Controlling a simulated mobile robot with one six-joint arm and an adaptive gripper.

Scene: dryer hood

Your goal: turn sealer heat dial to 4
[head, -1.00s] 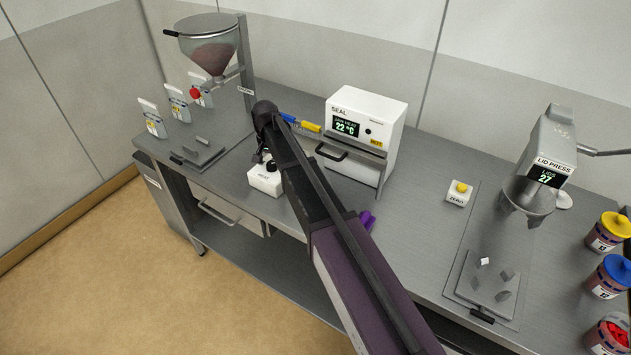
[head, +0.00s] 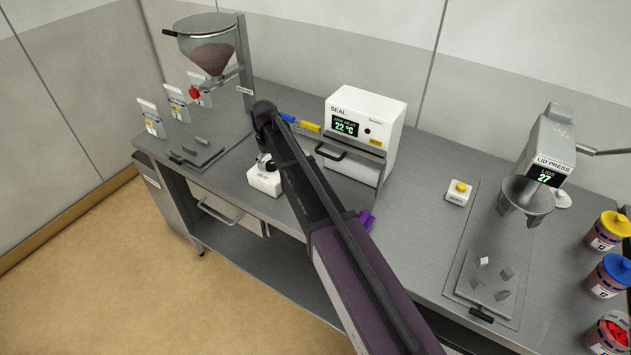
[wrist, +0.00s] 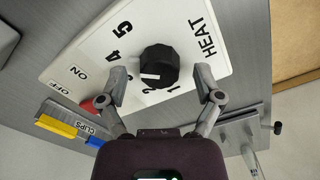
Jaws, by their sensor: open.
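The heat dial is a black knob (wrist: 158,66) with a white pointer mark on a white panel (wrist: 85,62) printed HEAT and numbers. The mark lies on the side of the knob facing the low numbers and my left finger; its exact reading is unclear. My gripper (wrist: 160,84) is open, with one finger on each side of the knob and none clearly touching it. In the head view the white dial box (head: 264,182) stands near the bench's front edge, with my gripper (head: 262,152) just above it.
The white sealer (head: 365,125), showing 22 °C, stands right of the dial box. A hopper (head: 208,45) stands at the back left. Yellow and blue clips (wrist: 75,127) lie beside the panel. A drawer handle (head: 220,213) sticks out below the bench top.

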